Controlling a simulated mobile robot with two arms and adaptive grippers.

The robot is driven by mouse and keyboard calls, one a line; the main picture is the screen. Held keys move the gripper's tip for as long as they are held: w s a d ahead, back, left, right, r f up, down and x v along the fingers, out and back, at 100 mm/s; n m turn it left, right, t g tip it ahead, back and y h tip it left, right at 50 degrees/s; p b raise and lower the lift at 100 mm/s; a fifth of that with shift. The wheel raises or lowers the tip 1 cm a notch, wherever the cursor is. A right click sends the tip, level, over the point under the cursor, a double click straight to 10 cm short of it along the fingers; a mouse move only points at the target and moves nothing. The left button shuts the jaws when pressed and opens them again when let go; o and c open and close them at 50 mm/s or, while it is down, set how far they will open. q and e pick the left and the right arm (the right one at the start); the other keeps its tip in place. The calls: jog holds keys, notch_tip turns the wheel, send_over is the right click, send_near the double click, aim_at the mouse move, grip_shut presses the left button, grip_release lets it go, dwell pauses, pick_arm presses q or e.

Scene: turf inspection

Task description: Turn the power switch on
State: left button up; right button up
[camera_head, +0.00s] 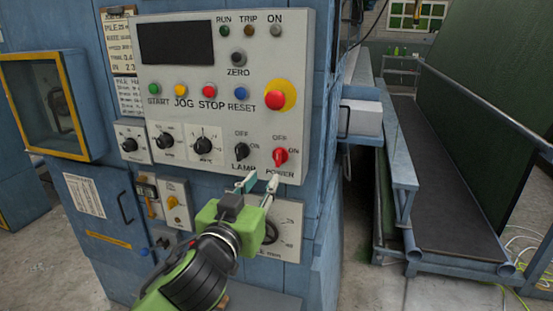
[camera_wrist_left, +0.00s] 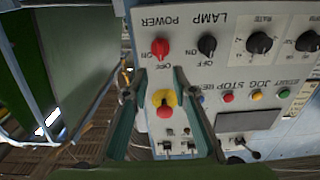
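The power switch (camera_head: 280,157) is a red rotary knob at the lower right of the grey control panel (camera_head: 220,65), with OFF printed above it and ON to its right. Its handle looks roughly upright, toward OFF. It also shows upside down in the left wrist view (camera_wrist_left: 160,47), beyond the fingertips. My left gripper (camera_head: 260,182) is just below the knob in the head view, its two fingers apart with nothing between them. In the left wrist view the open fingers (camera_wrist_left: 160,72) point toward the knob and appear apart from it. My right gripper is not in view.
The black lamp knob (camera_head: 241,151) is just left of the power switch. A red emergency stop button (camera_head: 278,93) on a yellow base is above it. A dial plate (camera_head: 288,225) is below the panel. A conveyor (camera_head: 440,170) with railings stands at the right.

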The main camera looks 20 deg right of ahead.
aim_at(277, 159)
pick_arm(q)
jog(key=p+x, duration=0.2)
jog(key=x, duration=0.8)
jog(key=shift+w+d+p, duration=0.3)
jog(key=shift+w, duration=0.15)
jog(key=shift+w+d, duration=0.1)
grip_shut()
